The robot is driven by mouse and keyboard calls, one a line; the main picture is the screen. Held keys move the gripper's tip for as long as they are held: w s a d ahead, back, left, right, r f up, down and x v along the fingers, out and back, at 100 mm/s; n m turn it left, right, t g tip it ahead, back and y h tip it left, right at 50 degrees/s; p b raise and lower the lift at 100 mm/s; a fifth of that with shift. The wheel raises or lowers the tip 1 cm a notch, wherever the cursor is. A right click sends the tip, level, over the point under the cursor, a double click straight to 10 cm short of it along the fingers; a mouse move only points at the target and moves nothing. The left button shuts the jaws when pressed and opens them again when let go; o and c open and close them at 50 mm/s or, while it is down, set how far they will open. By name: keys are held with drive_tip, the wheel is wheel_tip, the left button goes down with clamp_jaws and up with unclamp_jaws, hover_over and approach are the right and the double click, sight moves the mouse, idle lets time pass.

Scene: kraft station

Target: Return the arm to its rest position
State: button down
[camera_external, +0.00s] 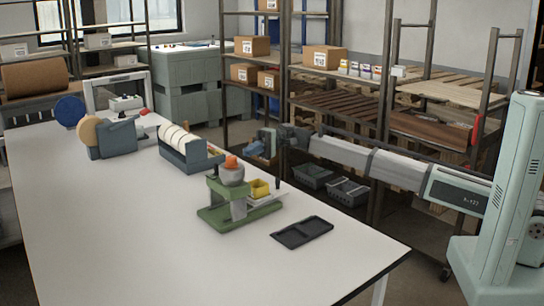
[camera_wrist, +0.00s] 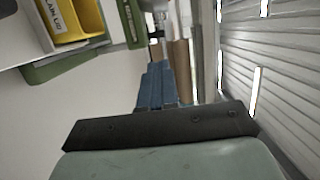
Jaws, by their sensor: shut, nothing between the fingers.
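My gripper (camera_external: 257,147) is at the left end of my outstretched arm in the external view. It is past the white table's right edge, behind the green scale-like device, and looks empty. In the wrist view, the blue fingers of my gripper (camera_wrist: 155,80) are together with nothing visible between them. My arm reaches roughly level from its pale green base at the right.
The white table (camera_external: 100,220) holds a green device (camera_external: 232,212) with a grey bowl, a yellow bin (camera_external: 259,189), a black tray (camera_external: 302,232) and a roll dispenser (camera_external: 185,150). Shelves with boxes (camera_external: 323,57) stand behind my arm. The table's front is clear.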

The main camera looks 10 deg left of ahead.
drive_tip(key=shift+v, duration=0.8)
